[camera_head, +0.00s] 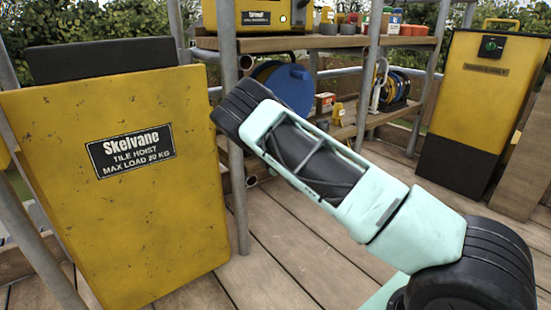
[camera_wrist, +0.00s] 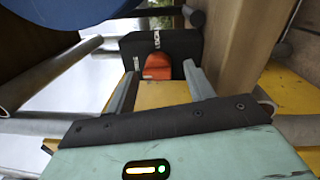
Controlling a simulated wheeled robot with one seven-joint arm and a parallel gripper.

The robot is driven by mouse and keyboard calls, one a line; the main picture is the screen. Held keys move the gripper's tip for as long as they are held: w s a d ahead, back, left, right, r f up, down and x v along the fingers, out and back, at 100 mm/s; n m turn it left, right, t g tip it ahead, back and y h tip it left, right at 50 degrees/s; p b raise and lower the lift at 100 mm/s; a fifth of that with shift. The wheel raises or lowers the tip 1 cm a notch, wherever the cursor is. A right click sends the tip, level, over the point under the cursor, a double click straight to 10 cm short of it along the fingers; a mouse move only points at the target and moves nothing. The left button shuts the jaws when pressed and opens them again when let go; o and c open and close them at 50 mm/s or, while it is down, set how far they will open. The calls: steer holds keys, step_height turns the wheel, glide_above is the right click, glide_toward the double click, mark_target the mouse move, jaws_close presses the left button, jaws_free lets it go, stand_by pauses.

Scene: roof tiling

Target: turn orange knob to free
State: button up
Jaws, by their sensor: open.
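The orange knob (camera_wrist: 157,67) sits on a black panel (camera_wrist: 185,45) in the wrist view, with a small light label above it that is too small to read. My gripper (camera_wrist: 160,70) is open and empty, one finger to the left of the knob and one to the right. Gaps show between the knob and both fingers; how far the tips are from the panel is unclear. In the head view, neither the knob nor my gripper's fingers can be seen. A yellow tile hoist (camera_head: 165,225) with a black top (camera_head: 100,60) stands at the left.
Scaffold poles (camera_head: 232,130) stand close to my arm. A blue reel (camera_head: 290,88) and a cable reel (camera_head: 395,88) sit on shelves behind. A yellow cabinet (camera_head: 485,90) with a green knob (camera_head: 491,46) stands at the right. The plank floor (camera_head: 270,260) is clear in front.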

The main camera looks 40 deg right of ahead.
steer(key=s+f+p, duration=0.1)
steer(key=s+p, duration=0.4)
steer(key=s, duration=1.1)
steer(key=shift+d+p, duration=0.25)
steer(key=shift+p, duration=0.05)
